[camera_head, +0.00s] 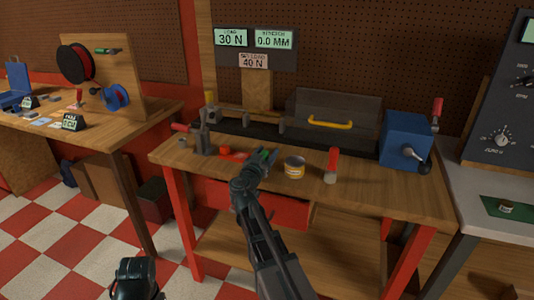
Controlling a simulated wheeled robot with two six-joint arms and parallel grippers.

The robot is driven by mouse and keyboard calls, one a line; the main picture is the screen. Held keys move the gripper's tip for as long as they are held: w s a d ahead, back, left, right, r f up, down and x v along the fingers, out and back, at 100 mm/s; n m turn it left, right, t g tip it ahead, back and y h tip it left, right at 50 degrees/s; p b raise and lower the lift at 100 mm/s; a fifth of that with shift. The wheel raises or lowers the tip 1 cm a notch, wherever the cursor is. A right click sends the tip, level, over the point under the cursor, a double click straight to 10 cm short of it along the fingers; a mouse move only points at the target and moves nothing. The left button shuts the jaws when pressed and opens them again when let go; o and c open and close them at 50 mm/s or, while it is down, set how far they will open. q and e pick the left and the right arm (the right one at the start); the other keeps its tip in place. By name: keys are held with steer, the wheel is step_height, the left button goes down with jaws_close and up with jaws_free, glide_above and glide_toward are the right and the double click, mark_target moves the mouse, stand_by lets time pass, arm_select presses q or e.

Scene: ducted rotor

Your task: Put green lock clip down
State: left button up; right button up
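My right gripper (265,160) reaches over the front part of the middle wooden bench (360,185). A small green piece, which looks like the green lock clip (262,154), shows between its dark fingers, and they appear shut on it. The clip is small and partly hidden by the fingers. I cannot tell whether it touches the bench top. My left arm's dark end (135,278) shows at the bottom left edge, low over the floor. Its fingers cannot be made out.
A yellow-labelled can (294,167) and a red-handled tool (332,165) stand right of the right gripper. Red parts (230,153) lie to its left. Behind are a grey box with a yellow handle (330,124) and a blue crank unit (405,140). Bench top is clear toward the front right.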

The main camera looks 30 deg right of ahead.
steer(key=shift+r, duration=0.25)
steer(key=v, duration=1.2)
steer(key=shift+f, duration=0.1)
steer(key=s+a+f+n+g+y, duration=0.3)
steer(key=s+a+f, duration=0.1)
steer(key=a+f, duration=0.25)
steer(key=s+a+f+n+g+y, duration=0.25)
steer(key=s+a+f, duration=0.2)
steer(key=f, duration=0.35)
steer(key=s+a+f+n+g+y, duration=0.3)
steer(key=s+a+n, duration=0.1)
steer(key=a, duration=0.4)
steer(key=s+a+f+n+g+y, duration=0.3)
steer(key=s+a+f+n+y, duration=0.1)
steer(key=s+a, duration=0.3)
steer(key=shift+s+a+f, duration=0.2)
steer(key=shift+s+a, duration=0.15)
steer(key=shift+a, duration=0.5)
